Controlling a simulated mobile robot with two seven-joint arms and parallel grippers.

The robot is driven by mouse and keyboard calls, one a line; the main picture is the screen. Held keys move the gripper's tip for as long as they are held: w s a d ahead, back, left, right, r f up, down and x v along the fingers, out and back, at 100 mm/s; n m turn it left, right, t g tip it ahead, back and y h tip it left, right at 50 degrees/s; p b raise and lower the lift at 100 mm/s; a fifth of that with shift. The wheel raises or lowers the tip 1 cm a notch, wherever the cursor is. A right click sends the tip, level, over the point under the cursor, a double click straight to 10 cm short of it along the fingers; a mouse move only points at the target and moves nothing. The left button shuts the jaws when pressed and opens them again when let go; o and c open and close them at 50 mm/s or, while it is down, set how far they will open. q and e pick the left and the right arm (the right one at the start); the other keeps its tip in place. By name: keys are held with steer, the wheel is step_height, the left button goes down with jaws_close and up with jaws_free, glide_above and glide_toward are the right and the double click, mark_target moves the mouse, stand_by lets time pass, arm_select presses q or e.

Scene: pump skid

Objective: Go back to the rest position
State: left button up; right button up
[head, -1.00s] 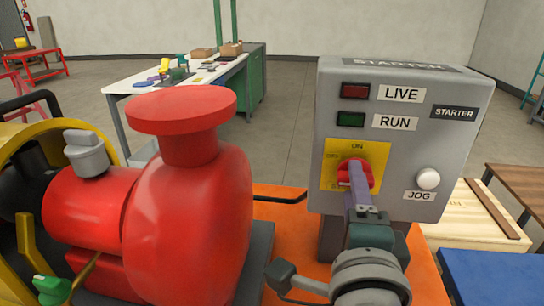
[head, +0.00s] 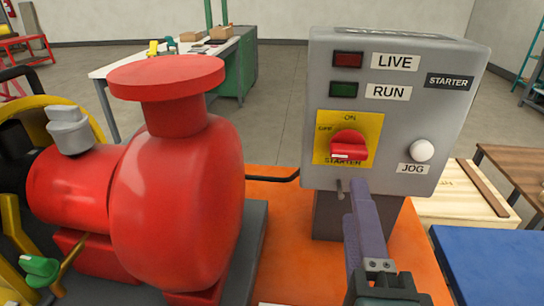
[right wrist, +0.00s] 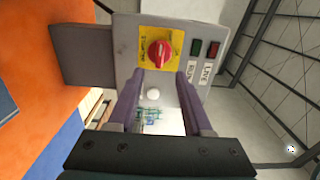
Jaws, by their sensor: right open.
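The starter box (head: 318,115) is a grey box with red LIVE and green RUN lamps, a white JOG button (head: 422,150) and a red rotary switch (head: 349,146) on a yellow plate. My right gripper (head: 352,188) is below the switch, apart from it, open and empty. In the right wrist view, the two purple fingers of the right gripper (right wrist: 160,77) are spread, with the red switch (right wrist: 159,54) beyond their tips. Which mark the switch points to is hard to tell. My left gripper is not in view.
A red pump (head: 180,200) with a wide flange stands left of the box on an orange base (head: 285,225). A wooden crate (head: 455,200) and a blue surface (head: 495,265) lie at the right. A white workbench (head: 120,70) stands behind, with open floor around it.

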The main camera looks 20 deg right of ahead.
steer(key=w+a+n+y, duration=0.3)
steer(key=a+n+y, duration=0.8)
steer(key=n+y, duration=0.55)
steer(key=s+d+f+n+g+h, duration=0.3)
steer(key=s+d+n+g, duration=0.2)
steer(key=s+g, duration=0.15)
steer(key=s+d+f+n+g+h, duration=0.3)
steer(key=s+d+n+g+h, duration=0.15)
steer(key=s+d, duration=0.2)
step_height(320, 180, up, 38)
steer(key=s+p, duration=0.1)
steer(key=p, duration=3.7)
steer(key=shift+s+a+r+g+y, duration=0.2)
steer(key=shift+s+a+g+y, duration=0.1)
steer(key=shift+y, duration=0.1)
